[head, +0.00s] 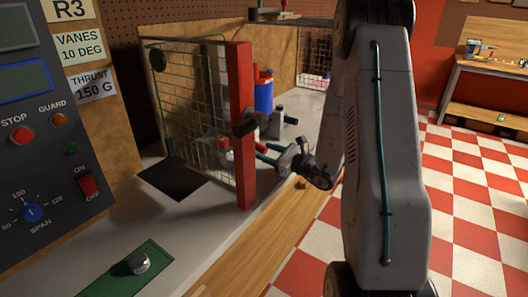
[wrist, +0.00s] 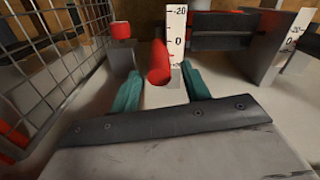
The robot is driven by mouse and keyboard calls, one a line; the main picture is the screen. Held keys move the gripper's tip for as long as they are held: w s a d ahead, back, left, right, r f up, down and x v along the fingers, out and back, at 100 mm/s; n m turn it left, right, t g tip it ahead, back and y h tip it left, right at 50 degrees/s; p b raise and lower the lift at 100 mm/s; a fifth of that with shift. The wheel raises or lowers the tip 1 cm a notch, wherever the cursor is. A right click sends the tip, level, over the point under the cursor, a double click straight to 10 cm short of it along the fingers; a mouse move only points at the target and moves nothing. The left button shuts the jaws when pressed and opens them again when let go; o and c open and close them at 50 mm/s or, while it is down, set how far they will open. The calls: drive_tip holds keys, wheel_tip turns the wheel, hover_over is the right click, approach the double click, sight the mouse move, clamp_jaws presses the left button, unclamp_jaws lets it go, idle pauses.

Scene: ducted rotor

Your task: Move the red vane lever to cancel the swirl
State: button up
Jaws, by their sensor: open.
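The red vane lever (wrist: 158,62) shows in the wrist view as a rounded red bar pointing toward me. It stands in front of a white scale (wrist: 176,30) marked -20, 0 and part of +20. My gripper (wrist: 161,77) is open, with one teal finger to each side of the lever's near end. I cannot tell whether either finger touches it. I cannot make out the lever surely there.
A wire mesh guard (wrist: 52,50) stands close on the left in the wrist view. A small red-topped block (wrist: 121,31) is left of the lever. The control panel (head: 50,130) has a notice reading "VANES 10 DEG" (head: 80,47). A green plate with a knob (head: 135,265) lies in front.

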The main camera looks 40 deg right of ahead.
drive_tip(key=v, duration=0.6)
drive_tip(key=shift+w, duration=0.1)
idle(0.3)
